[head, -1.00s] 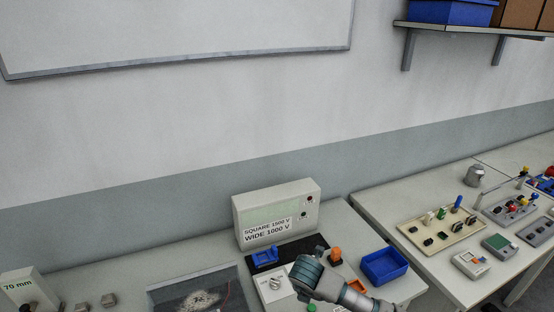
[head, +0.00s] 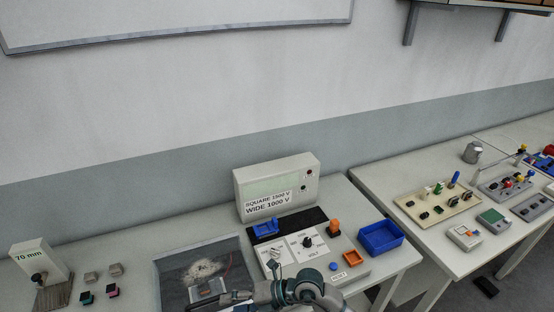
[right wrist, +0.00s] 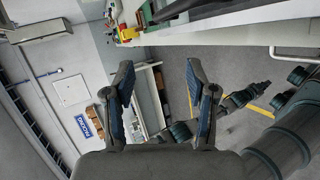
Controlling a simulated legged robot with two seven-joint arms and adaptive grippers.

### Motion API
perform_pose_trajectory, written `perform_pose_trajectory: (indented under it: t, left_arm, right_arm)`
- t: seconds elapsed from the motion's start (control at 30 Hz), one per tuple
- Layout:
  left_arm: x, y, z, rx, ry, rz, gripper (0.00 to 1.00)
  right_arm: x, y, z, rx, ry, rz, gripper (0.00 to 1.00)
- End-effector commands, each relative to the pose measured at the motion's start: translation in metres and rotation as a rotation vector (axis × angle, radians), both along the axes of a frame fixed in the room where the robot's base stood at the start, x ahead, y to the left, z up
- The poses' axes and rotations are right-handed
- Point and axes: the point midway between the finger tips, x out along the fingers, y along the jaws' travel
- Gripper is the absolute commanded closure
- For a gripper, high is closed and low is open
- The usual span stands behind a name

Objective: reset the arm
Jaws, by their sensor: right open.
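My right gripper (right wrist: 162,100) shows in the right wrist view with its two dark fingers spread and nothing between them. In the head view, a grey and teal arm of mine (head: 298,288) comes in at the bottom edge, in front of the control panel. Its dark end reaches left over the front of the dark tray, and its finger gap cannot be made out there. Jointed arm links of mine also show at the right of the wrist view. My left gripper is not clearly seen in either view.
A meter box (head: 278,187) stands behind the control panel (head: 352,268) with its knobs. A blue bin (head: 381,238) is at the right, a dark tray (head: 172,272) at the left, a 70 mm block (head: 38,262) at the far left. A second table (head: 405,185) stands right.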

Motion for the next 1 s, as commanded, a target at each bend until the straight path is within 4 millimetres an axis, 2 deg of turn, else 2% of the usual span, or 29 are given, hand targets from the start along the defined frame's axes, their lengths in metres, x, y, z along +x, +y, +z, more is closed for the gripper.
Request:
perform_pose_trajectory:
  t: [0.03,0.07,0.1,0.17,0.2,0.27,0.33,0.37,0.4,0.43,0.47,0.5,0.57,0.6,0.67,0.7,0.8,0.9,1.0]
  left_arm:
    - [-0.001,0.000,0.000,0.000,0.002,0.000,1.00]
    - [-0.001,0.000,0.000,0.000,0.002,0.000,1.00]
    - [-0.001,0.000,0.000,0.000,0.002,0.000,1.00]
    - [-0.001,0.000,0.000,0.000,0.002,0.000,1.00]
    - [-0.001,0.000,0.000,0.000,0.002,0.000,1.00]
    - [-0.001,0.000,0.000,0.000,0.002,0.000,1.00]
    - [-0.001,0.000,0.000,0.000,0.001,0.000,1.00]
    - [-0.001,0.000,0.000,0.000,0.001,0.000,1.00]
    - [-0.001,0.000,0.000,0.000,0.001,0.000,1.00]
    - [-0.001,0.000,0.000,0.000,0.001,0.000,1.00]
    - [0.000,0.000,0.000,0.000,0.001,0.000,1.00]
    - [0.000,0.000,0.000,0.000,0.001,0.000,1.00]
    - [0.000,0.000,0.000,0.000,0.000,0.000,1.00]
    - [0.000,0.000,0.000,0.000,0.000,0.000,1.00]
    - [0.000,0.000,0.000,0.000,-0.001,0.000,1.00]
    - [0.001,0.000,0.000,0.000,-0.001,0.000,1.00]
    - [0.001,0.000,0.000,0.000,-0.002,-0.001,1.00]
    - [0.001,0.000,0.000,0.000,-0.002,-0.001,1.00]
    - [0.001,0.000,0.000,0.000,-0.002,-0.001,1.00]
  right_arm:
    - [-0.014,0.010,0.026,0.206,0.043,-0.005,0.44]
    - [-0.018,0.012,0.046,0.338,0.067,-0.024,0.44]
    - [-0.018,0.009,0.072,0.509,0.099,-0.066,0.44]
    - [-0.010,-0.009,0.106,0.747,0.153,-0.169,0.44]
    - [0.001,-0.028,0.123,0.891,0.192,-0.262,0.44]
    - [0.021,-0.064,0.135,1.079,0.259,-0.433,0.44]
    - [0.047,-0.115,0.129,1.246,0.348,-0.677,0.44]
    - [0.057,-0.137,0.119,1.299,0.389,-0.787,0.44]
    - [0.067,-0.165,0.102,1.346,0.443,-0.935,0.44]
    - [0.072,-0.185,0.086,1.367,0.486,-1.043,0.44]
    - [0.075,-0.203,0.069,1.379,0.529,-1.151,0.44]
    - [0.076,-0.225,0.043,1.379,0.589,-1.291,0.44]
    - [0.070,-0.254,0.002,1.347,0.681,-1.493,0.44]
    - [0.062,-0.270,-0.026,1.308,0.745,-1.621,0.44]
    - [0.043,-0.290,-0.068,1.223,0.844,-1.799,0.44]
    - [0.028,-0.300,-0.094,1.154,0.910,-1.904,0.44]
    - [-0.014,-0.316,-0.145,0.967,1.054,-2.104,0.44]
    - [-0.055,-0.322,-0.180,0.787,1.174,-2.231,0.44]
    - [-0.093,-0.324,-0.204,0.616,1.278,-2.315,0.44]
